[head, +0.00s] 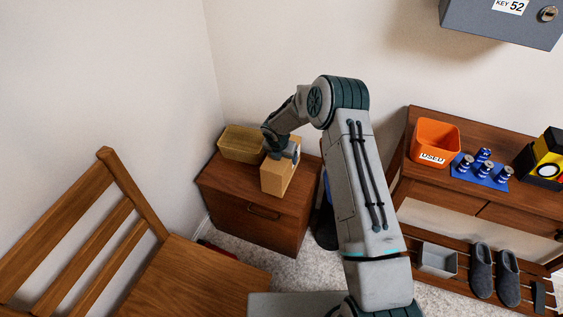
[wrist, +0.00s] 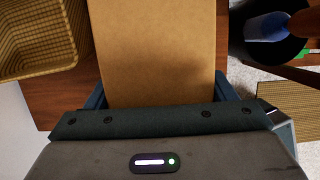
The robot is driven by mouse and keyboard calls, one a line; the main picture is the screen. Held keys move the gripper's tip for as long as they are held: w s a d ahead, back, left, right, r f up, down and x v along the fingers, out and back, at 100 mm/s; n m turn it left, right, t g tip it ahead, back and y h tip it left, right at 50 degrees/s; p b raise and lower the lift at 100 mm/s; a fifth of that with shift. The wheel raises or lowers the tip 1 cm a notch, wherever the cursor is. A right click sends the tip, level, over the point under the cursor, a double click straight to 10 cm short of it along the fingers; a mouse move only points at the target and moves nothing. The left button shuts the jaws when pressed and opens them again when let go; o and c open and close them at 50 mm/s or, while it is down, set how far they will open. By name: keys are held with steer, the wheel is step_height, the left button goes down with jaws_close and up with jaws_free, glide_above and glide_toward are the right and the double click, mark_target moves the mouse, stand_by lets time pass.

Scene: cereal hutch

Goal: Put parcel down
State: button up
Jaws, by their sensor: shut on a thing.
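The parcel is a plain tan cardboard box (head: 278,178). In the head view it is at the top of the small brown wooden cabinet (head: 250,215), near its front edge. In the wrist view the parcel (wrist: 157,50) fills the middle, between the blue fingers of my gripper (wrist: 160,98). My gripper (head: 281,152) is shut on the parcel from above and behind. I cannot tell whether the parcel's underside touches the cabinet top.
A woven basket (head: 241,143) stands on the cabinet just left of the parcel. A wooden chair (head: 190,275) is at the front left. A shelf unit (head: 420,190) on the right bears an orange bin (head: 434,140), cans and slippers. A dark bin (wrist: 262,35) stands beside the cabinet.

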steer(key=shift+f, duration=1.35)
steer(key=shift+f, duration=0.15)
steer(key=o, duration=1.4)
